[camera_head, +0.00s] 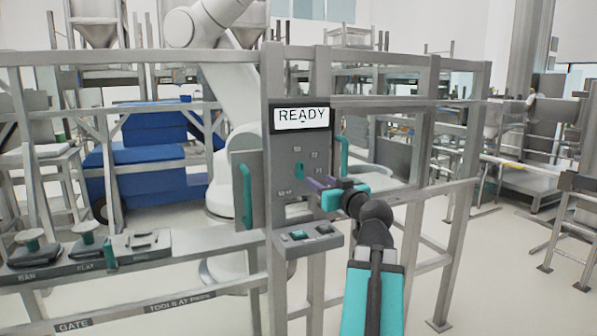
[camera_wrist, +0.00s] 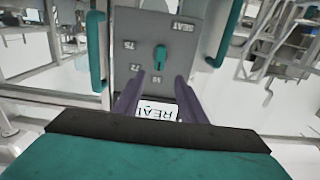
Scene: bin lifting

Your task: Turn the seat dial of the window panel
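The grey window panel (camera_head: 283,150) stands upright on the metal frame, with a READY display (camera_head: 302,117) at its top. The teal seat dial (camera_head: 299,170) is on the panel's face, its long side near vertical, with small markings around it. In the wrist view the dial (camera_wrist: 160,57) appears beyond the fingertips, and a SEAT label is at the upper right of it. My gripper (camera_head: 316,184) is in front of the panel, to the lower right of the dial. In the wrist view its purple fingers (camera_wrist: 157,79) are spread apart with nothing between them.
Teal handles flank the panel, left (camera_head: 243,196) and right (camera_head: 343,156). A small button box (camera_head: 306,240) juts out below. A blue machine (camera_head: 150,155) stands behind the frame.

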